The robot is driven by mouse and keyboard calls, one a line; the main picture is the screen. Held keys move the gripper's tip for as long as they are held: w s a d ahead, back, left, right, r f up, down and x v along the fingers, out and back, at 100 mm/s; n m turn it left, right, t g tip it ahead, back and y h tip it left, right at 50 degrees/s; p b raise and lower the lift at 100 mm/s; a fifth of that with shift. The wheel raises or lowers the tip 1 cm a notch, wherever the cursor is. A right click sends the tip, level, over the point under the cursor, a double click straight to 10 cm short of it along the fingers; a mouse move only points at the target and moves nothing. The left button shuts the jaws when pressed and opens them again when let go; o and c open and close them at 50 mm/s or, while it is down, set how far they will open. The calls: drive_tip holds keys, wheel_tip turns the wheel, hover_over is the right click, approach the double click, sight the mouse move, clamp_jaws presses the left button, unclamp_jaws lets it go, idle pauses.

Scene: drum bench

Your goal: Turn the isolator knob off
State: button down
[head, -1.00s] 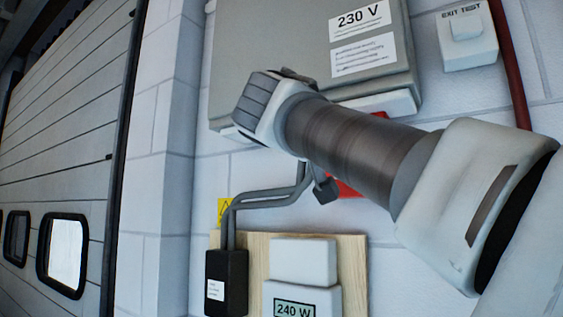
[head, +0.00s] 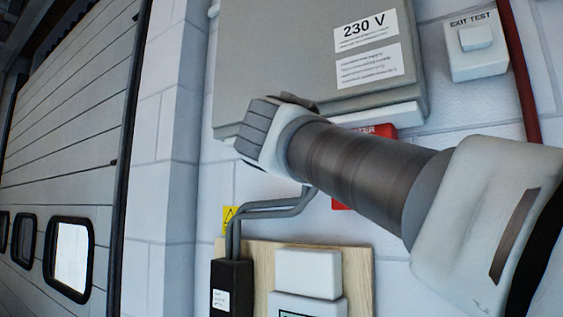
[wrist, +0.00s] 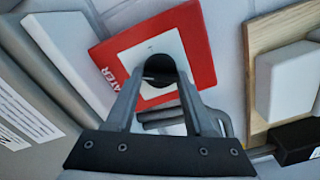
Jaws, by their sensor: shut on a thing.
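The isolator is a red square plate (wrist: 200,40) with a white centre panel (wrist: 128,47) and a dark round knob (wrist: 159,66). In the wrist view my gripper (wrist: 160,78) has its fingers on either side of the knob and is shut on it. Part of the lettering on the red plate reads "ATER". The fingers hide part of the knob, and I cannot make out its turn position. In the head view my arm covers the knob and gripper; only parts of the red plate (head: 383,131) show.
A grey 230 V cabinet (head: 290,60) is above the arm, with a white EXIT TEST box (head: 478,62) to its right. Below are a wooden board (head: 357,275) with white boxes, a black box (head: 232,285) and grey conduits (head: 270,210). A shutter door (head: 75,150) is at left.

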drive_tip(key=n+p, duration=0.2)
drive_tip(key=n, duration=0.2)
drive_tip(key=shift+n, duration=0.4)
drive_tip(key=shift+f, duration=0.1)
idle(0.3)
drive_tip(key=shift+c, duration=1.4)
unclamp_jaws()
drive_tip(key=shift+s+a, duration=0.1)
drive_tip(key=shift+s, duration=0.05)
